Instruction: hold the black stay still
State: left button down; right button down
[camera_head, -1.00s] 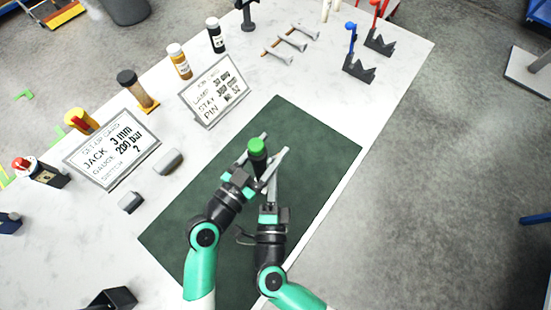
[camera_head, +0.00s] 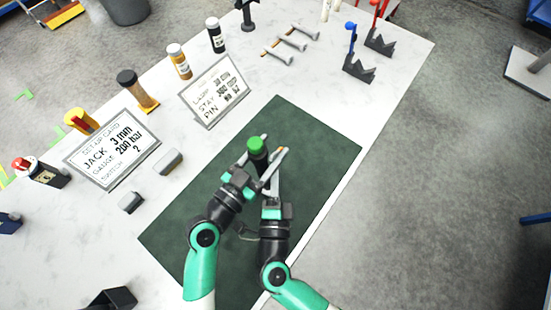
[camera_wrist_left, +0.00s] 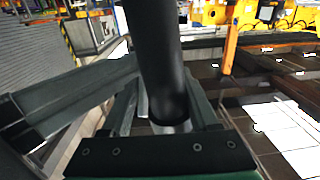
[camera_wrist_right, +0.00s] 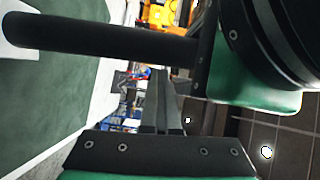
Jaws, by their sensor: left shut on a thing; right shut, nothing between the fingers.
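The black stay (camera_head: 260,161) is a dark upright cylinder with a green top, over the green mat (camera_head: 310,135). My left gripper (camera_head: 272,147) is shut on it, one finger on each side. In the left wrist view the stay (camera_wrist_left: 158,60) stands between the fingers (camera_wrist_left: 165,105). Its foot is hidden in the head view, so I cannot tell whether it touches the mat. My right gripper (camera_head: 272,174) is shut and empty, close beside the left fingers and the stay. In the right wrist view its closed fingers (camera_wrist_right: 163,95) show below the stay (camera_wrist_right: 110,38).
Two lettered cards (camera_head: 110,150) (camera_head: 214,90) stand left of the mat, with bottles (camera_head: 179,62) and small grey blocks (camera_head: 169,161) near them. Grey pins (camera_head: 285,43) and notched black stands (camera_head: 359,70) are at the back. The mat's upper right is clear.

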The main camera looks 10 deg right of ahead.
jog(key=shift+w+d+r, duration=0.25)
jog(key=shift+w+r, duration=0.05)
jog(key=shift+r, duration=0.1)
dwell(0.4)
